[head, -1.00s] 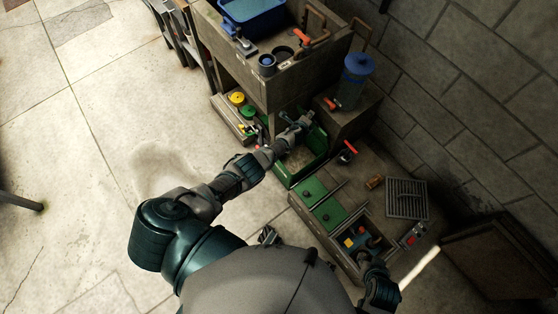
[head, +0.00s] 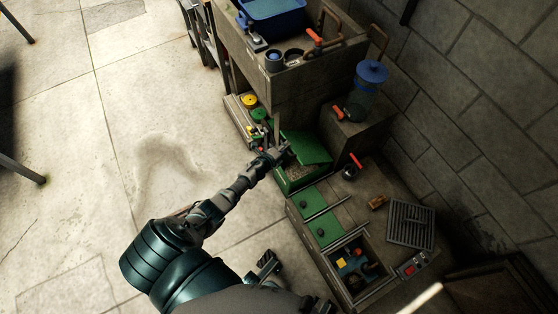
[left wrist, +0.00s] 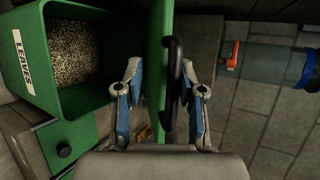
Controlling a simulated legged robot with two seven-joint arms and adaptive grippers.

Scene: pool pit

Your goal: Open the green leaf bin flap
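The green leaf bin (head: 296,183) stands below the tall cabinet in the head view. In the left wrist view its open box (left wrist: 88,118) carries a "LEAVES" label and holds brown granular matter. Its green flap (head: 308,148) is raised off the opening; it shows nearly edge-on in the left wrist view (left wrist: 158,60), with a black handle (left wrist: 175,75) on it. My left gripper (head: 281,153) is beside the flap. In the left wrist view its fingers (left wrist: 163,95) are apart, one each side of the flap and handle, with visible gaps.
A low unit with green lids (head: 322,228) and an open compartment stands in front of the bin. A blue-lidded clear canister (head: 370,82) and red-handled valve (head: 355,161) are to the right. Open floor (head: 120,130) lies left.

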